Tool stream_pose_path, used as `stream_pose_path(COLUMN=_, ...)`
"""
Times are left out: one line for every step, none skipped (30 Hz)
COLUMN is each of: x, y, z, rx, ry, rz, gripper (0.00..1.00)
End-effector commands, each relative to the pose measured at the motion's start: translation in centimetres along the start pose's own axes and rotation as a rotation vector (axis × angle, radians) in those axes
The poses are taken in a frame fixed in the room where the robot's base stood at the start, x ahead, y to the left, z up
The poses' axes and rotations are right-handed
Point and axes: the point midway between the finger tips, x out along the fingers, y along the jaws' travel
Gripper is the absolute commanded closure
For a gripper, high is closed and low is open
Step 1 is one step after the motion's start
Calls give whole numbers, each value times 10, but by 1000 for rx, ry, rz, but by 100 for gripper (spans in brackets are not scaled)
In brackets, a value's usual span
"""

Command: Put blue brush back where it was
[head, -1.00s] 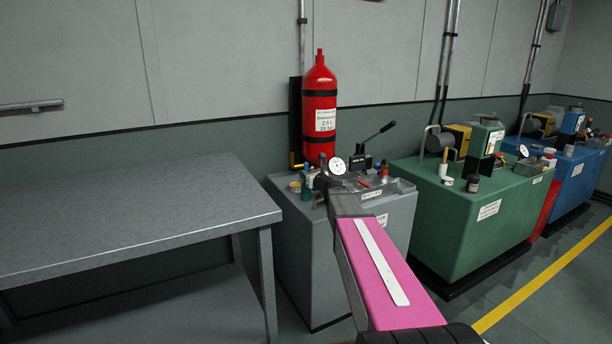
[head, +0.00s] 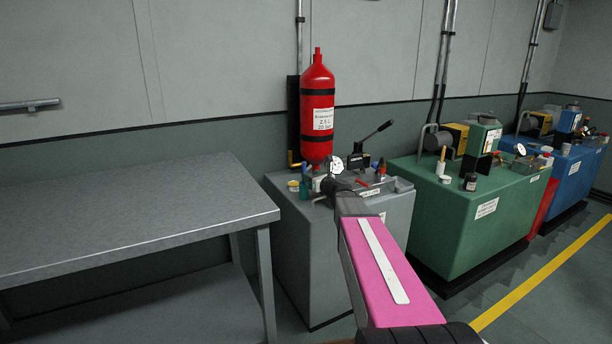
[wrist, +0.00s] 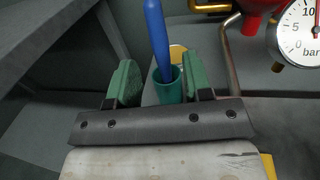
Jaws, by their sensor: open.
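The blue brush (wrist: 156,38) stands upright in a green cup (wrist: 170,86) in the wrist view, its blue handle pointing up and its lower end hidden inside the cup. My gripper (wrist: 157,80) is open, with one green-padded finger on each side of the brush and cup. A gap shows on the left; the right finger is close to the cup, and I cannot tell whether it touches. In the head view the cup shows small and green (head: 304,190) on the grey console (head: 300,240), just left of the end of my arm.
A pressure gauge (wrist: 301,32) and a red cylinder (head: 318,110) stand behind and right of the cup. A black lever (head: 375,132) rises at the console's back. An empty grey table (head: 120,220) is left; a green console (head: 470,220) is right.

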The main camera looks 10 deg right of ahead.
Motion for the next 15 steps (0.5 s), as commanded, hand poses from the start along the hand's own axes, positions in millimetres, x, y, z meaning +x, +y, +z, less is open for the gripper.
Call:
stream_pose_path(x=-15, y=2, z=0, rx=0, ry=0, rz=-1, gripper=54)
stream_pose_path(x=-22, y=2, z=0, rx=0, ry=0, rz=-2, gripper=54)
stream_pose_path(x=-30, y=2, z=0, rx=0, ry=1, rz=-3, gripper=54)
stream_pose_path(x=-36, y=2, z=0, rx=0, ry=1, rz=-2, gripper=54)
stream_pose_path(x=-41, y=2, z=0, rx=0, ry=1, rz=-2, gripper=54)
stream_pose_path(x=-48, y=2, z=0, rx=0, ry=0, rz=-1, gripper=54)
stream_pose_path(x=-52, y=2, z=0, rx=0, ry=1, rz=-1, gripper=54)
stream_pose_path(x=-56, y=1, z=0, rx=0, ry=1, rz=-2, gripper=54)
stream_pose_path(x=-60, y=1, z=0, rx=0, ry=1, rz=-2, gripper=54)
stream_pose_path(x=-63, y=1, z=0, rx=0, ry=1, rz=-2, gripper=54)
stream_pose_path(x=-64, y=1, z=0, rx=0, ry=1, rz=-1, gripper=54)
stream_pose_path(x=-66, y=1, z=0, rx=0, ry=0, rz=-1, gripper=54)
stream_pose_path(x=-67, y=0, z=0, rx=0, ry=0, rz=0, gripper=54)
stream_pose_path(x=-67, y=0, z=0, rx=0, ry=0, rz=0, gripper=54)
stream_pose_path(x=-67, y=0, z=0, rx=0, ry=0, rz=0, gripper=54)
